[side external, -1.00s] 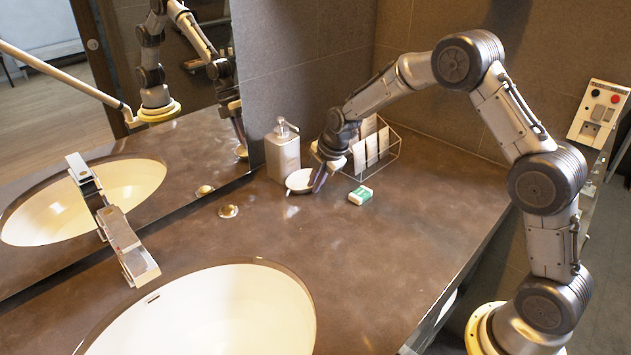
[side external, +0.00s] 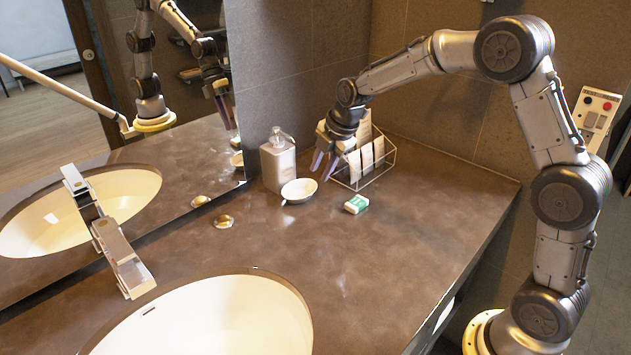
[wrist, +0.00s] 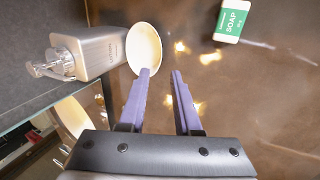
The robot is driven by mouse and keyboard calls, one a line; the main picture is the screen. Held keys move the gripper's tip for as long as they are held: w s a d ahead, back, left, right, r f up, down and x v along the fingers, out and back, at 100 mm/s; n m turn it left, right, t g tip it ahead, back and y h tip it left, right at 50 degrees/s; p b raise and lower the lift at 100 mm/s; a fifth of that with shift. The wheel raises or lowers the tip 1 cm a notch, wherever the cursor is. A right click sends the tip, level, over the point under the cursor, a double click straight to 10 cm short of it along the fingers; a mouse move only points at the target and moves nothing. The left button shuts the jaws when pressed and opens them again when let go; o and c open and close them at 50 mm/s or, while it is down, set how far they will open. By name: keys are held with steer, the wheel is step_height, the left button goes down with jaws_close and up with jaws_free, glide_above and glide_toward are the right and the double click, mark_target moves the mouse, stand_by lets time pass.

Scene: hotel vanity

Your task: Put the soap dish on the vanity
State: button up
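The soap dish, a small white oval bowl (side external: 299,191), rests on the dark vanity top (side external: 300,250), in front of the soap dispenser. It also shows in the wrist view (wrist: 146,47), just beyond the left fingertip. My gripper (side external: 322,170) is open, with its two purple fingers apart and nothing between them. It hangs above the counter, a little up and right of the dish in the side view. The wrist view shows the gap between the fingertips (wrist: 160,72).
A metal soap dispenser (side external: 278,163) stands close behind the dish. A green and white soap box (side external: 356,204) lies to the right. A wire rack (side external: 377,174) with packets is behind it. The sink (side external: 205,320) and faucet (side external: 122,258) are at front left.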

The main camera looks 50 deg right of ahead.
steer(key=shift+v, duration=1.5)
steer(key=s+a+r+m, duration=0.2)
steer(key=s+r+m, duration=0.15)
steer(key=s, duration=0.45)
steer(key=s+a+r+m+t, duration=0.1)
steer(key=s+r+m, duration=0.1)
steer(key=s+m, duration=0.45)
steer(key=s+a+r+m, duration=0.2)
steer(key=s+r, duration=0.1)
steer(key=s, duration=0.6)
steer(key=s+f+m, duration=0.3)
steer(key=s+m, duration=0.3)
steer(key=s, duration=0.4)
